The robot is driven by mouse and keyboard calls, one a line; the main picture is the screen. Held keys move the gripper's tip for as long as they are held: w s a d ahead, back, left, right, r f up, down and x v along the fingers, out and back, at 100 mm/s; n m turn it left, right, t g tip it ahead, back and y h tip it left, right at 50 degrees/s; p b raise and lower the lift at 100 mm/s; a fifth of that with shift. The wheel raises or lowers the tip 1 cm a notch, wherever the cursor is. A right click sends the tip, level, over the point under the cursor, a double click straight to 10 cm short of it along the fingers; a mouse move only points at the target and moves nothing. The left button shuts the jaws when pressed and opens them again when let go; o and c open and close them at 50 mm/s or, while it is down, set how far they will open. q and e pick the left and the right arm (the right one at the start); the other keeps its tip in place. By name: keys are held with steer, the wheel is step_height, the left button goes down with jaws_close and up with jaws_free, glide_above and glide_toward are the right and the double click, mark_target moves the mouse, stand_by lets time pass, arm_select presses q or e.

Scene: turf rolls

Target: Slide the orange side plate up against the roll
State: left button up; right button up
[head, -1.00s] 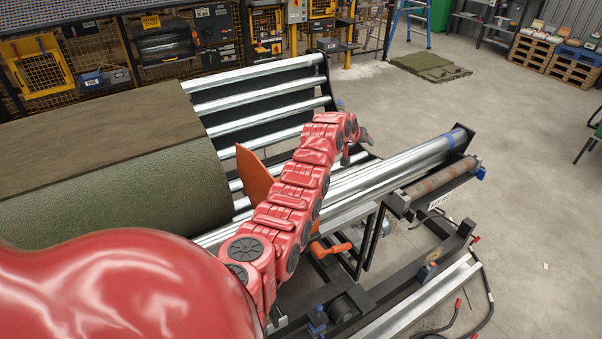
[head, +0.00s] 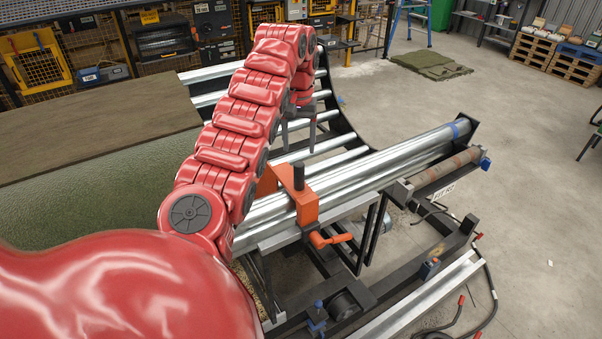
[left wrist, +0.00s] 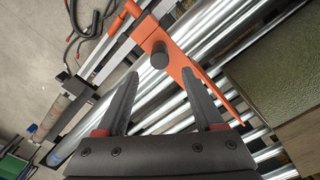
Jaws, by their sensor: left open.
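The orange side plate (head: 267,182) stands over the metal rollers, on an orange bracket with a dark upright post (head: 298,177). It also shows in the left wrist view (left wrist: 190,62). The green turf roll (head: 100,195) lies on the rollers to the left. In the left wrist view the roll (left wrist: 275,70) is at the right, with bare rollers between it and the plate. My left gripper (head: 298,148) is open and empty, fingers down, above and behind the post. In the left wrist view its fingertips (left wrist: 158,76) point towards the post. My left arm hides part of the plate.
An orange lever handle (head: 330,239) sticks out at the bracket's front. The roller frame (head: 425,150) runs on to the right, with a rusty bar (head: 445,167) beside it. Open concrete floor lies to the right. Cages and shelves stand behind.

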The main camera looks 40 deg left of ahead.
mark_target(299, 175)
arm_select(q)
step_height(299, 175, down, 9)
steer(key=b, duration=0.6)
steer(key=shift+b, duration=0.4)
steer(key=shift+w+f, duration=0.1)
steer(key=shift+f, duration=0.95)
steer(key=shift+c, duration=0.3)
jaws_close()
